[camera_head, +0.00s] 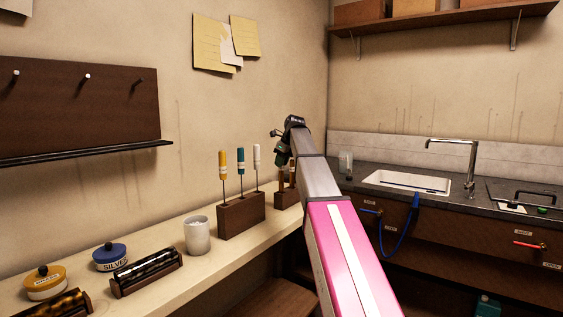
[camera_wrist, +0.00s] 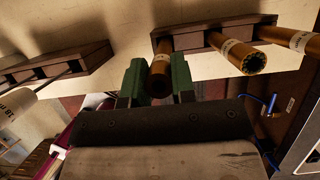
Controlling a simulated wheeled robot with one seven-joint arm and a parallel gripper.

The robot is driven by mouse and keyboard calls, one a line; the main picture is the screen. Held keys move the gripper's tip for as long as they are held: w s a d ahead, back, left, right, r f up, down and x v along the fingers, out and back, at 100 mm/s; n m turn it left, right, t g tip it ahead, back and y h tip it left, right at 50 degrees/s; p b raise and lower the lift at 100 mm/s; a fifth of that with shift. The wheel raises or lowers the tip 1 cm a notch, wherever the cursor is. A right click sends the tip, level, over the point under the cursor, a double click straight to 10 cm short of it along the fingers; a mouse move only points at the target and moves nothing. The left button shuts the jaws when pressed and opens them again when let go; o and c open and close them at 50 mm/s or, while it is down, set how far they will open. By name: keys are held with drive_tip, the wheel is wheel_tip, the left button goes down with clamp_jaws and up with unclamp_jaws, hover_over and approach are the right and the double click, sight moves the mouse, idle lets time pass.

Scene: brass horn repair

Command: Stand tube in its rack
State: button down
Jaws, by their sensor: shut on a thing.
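My gripper (camera_wrist: 158,80) has green fingers that are shut on a brass-brown tube (camera_wrist: 161,68) with a pale label band. The tube's dark open end faces the wrist camera. Its far end meets the left part of a dark wooden rack (camera_wrist: 190,39) in the wrist view; I cannot tell whether it is inside a hole or just above it. Two similar tubes, a middle one (camera_wrist: 243,57) and a right one (camera_wrist: 298,40), stand in the rack. In the head view my arm partly hides the rack (camera_head: 283,201), and my gripper (camera_head: 282,158) is above it.
A wooden block (camera_head: 241,215) with three coloured-handled tools stands left of the rack. A white cup (camera_head: 197,235), a blue-lidded jar (camera_head: 109,257) and a yellow jar (camera_head: 45,283) stand further left on the bench. A sink (camera_head: 405,182) is at the right.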

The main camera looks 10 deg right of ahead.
drive_tip(key=shift+f, duration=1)
drive_tip(key=c, duration=0.9)
unclamp_jaws()
drive_tip(key=shift+o, duration=0.2)
drive_tip(key=v, duration=1)
drive_tip(key=shift+r, duration=0.4)
drive_tip(key=shift+s+d, duration=0.1)
drive_tip(key=shift+s, duration=0.05)
